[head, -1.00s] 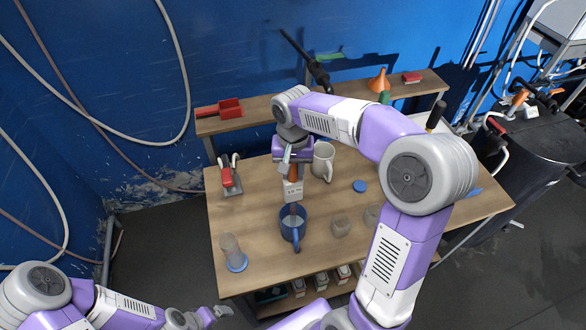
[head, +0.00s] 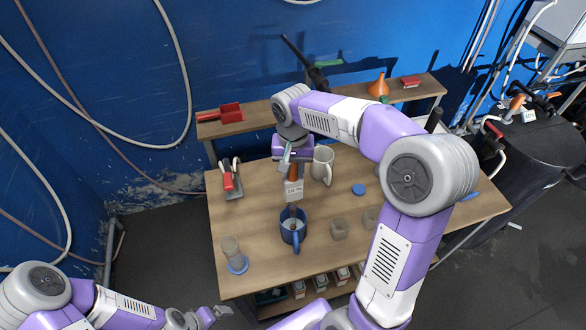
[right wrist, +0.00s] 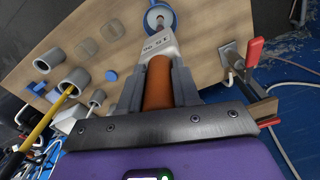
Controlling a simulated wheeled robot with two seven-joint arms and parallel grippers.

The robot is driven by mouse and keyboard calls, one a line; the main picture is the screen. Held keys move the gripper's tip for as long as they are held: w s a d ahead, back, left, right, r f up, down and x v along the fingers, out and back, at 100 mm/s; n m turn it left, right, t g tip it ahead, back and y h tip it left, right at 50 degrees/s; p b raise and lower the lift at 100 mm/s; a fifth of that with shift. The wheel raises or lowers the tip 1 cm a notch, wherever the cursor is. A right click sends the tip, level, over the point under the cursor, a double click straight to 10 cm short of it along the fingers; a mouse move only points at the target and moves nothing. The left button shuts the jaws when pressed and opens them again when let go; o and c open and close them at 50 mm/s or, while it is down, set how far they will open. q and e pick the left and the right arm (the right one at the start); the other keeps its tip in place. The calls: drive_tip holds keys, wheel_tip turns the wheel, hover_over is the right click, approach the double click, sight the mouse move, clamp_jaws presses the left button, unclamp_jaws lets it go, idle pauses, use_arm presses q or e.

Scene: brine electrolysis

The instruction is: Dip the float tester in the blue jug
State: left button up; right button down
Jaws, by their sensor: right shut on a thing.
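My right gripper (head: 290,166) is shut on the orange handle of the float tester (head: 293,189), which has a pale, labelled body. How deep the tip sits is hard to tell. In the right wrist view, the fingers (right wrist: 158,82) flank the orange handle, and the tester (right wrist: 160,46) points at the blue jug (right wrist: 159,18). My left gripper (head: 210,315) is low at the left, off the table, too small to read.
A raised shelf behind holds a red scoop (head: 230,112) and an orange funnel (head: 378,87).

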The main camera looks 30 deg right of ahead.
drive_tip(key=shift+r+p, duration=4.1)
drive_tip(key=shift+r, duration=1.05)
drive_tip(key=shift+r+p, duration=0.75)
drive_tip(key=shift+r, duration=0.55)
